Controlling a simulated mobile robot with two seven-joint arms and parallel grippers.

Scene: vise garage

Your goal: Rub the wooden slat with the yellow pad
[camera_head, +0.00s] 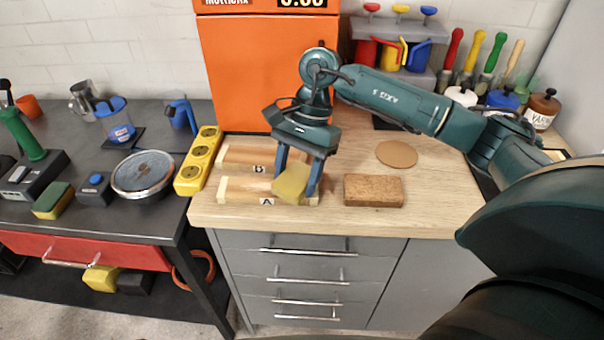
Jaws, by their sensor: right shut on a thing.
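The yellow pad (291,183) is held between the two blue fingers of my right gripper (297,187), which is shut on it. The pad is over the right part of the wooden slat marked A (240,190), near the front edge of the wooden worktop. I cannot tell whether the pad touches the slat. A second wooden slat marked B (238,155) lies behind it, partly hidden by the gripper. My left gripper does not show.
A brown block (373,190) lies right of the pad, with a round cork mat (397,154) behind it. A yellow power strip (198,160) lies left of the slats. A tall orange cabinet (245,70) stands behind. Worktop (430,205) is clear at the front right.

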